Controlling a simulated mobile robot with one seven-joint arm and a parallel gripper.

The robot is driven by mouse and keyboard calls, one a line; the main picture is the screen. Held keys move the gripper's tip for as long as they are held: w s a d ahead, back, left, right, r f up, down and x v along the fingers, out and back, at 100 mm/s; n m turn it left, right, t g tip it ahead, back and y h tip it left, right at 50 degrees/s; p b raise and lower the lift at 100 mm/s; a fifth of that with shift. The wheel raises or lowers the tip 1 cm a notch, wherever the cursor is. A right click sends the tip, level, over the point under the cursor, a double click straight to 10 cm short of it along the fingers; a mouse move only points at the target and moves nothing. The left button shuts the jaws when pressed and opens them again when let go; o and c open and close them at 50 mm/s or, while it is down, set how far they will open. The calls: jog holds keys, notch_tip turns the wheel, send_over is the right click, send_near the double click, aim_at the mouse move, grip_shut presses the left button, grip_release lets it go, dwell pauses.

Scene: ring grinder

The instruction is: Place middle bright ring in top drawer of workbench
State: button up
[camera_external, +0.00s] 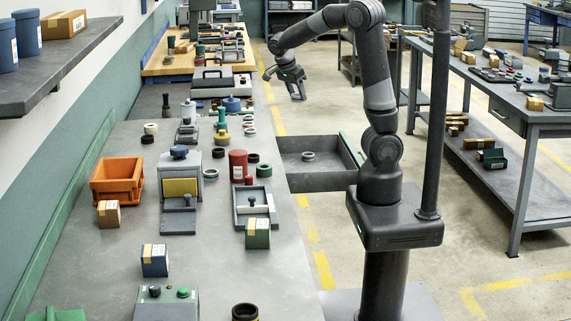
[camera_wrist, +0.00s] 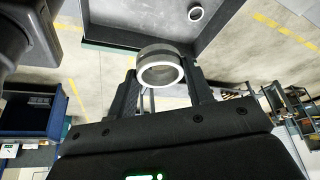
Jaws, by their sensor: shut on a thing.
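My gripper (camera_external: 298,94) is raised in the air beyond the open drawer in the external view. In the wrist view, its two fingers (camera_wrist: 162,88) are shut on a bright metal ring (camera_wrist: 160,53), with a pale rim facing the camera. The held ring is too small to make out in the external view. The top drawer (camera_external: 332,171) of the workbench (camera_external: 240,280) is pulled out to the right. One grey ring (camera_external: 308,156) lies in it. The drawer (camera_wrist: 118,33) and the ring inside (camera_wrist: 195,13) also show at the top of the wrist view.
Several rings lie on the bench, among them a white one (camera_external: 151,128), a green one (camera_external: 264,170) and a grey one (camera_external: 211,173). A red cylinder (camera_external: 238,165) and an orange bin (camera_external: 117,180) stand there too. Most of the drawer floor is clear.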

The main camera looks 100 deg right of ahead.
jog(key=s+d+m+y, duration=0.2)
jog(key=s+m, duration=0.4)
jog(key=s, duration=0.7)
jog(key=shift+g, duration=0.4)
notch_tip(320, 180, down, 26)
jog(key=shift+w, duration=0.1)
jog(key=shift+f, duration=2.1)
jog(key=shift+f, duration=0.1)
jog(key=o, duration=1)
jog(key=shift+o, duration=0.2)
jog(key=v, duration=1.2)
